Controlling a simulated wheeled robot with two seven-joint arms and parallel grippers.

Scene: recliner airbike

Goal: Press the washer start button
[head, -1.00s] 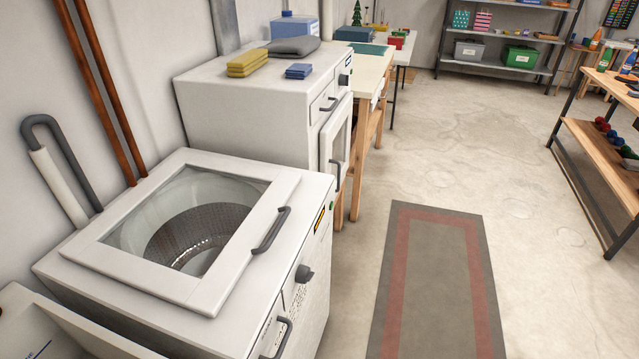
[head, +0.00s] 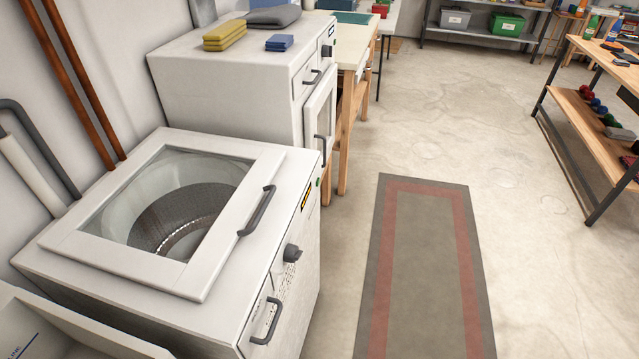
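The washer (head: 285,225) is a white top-loading machine at the left. Its framed glass lid (head: 205,273) lies flat on top, and an empty-looking metal drum shows through the glass. A dark grey handle (head: 257,211) sits on the lid's right side. The right-facing front panel carries a small green button (head: 318,182), a yellow and black label (head: 306,193), a dark knob (head: 292,253) and a drawer handle (head: 265,322). The panel is seen at a steep angle, so its small markings are unreadable. Neither of my grippers is in view.
A second white machine (head: 215,95) stands behind the washer, with yellow cloths (head: 225,37) and blue cloths (head: 279,43) on top. A grey mat with a red border (head: 425,260) lies on the floor. Clear concrete surrounds it. A wooden shelf unit (head: 585,125) stands at right.

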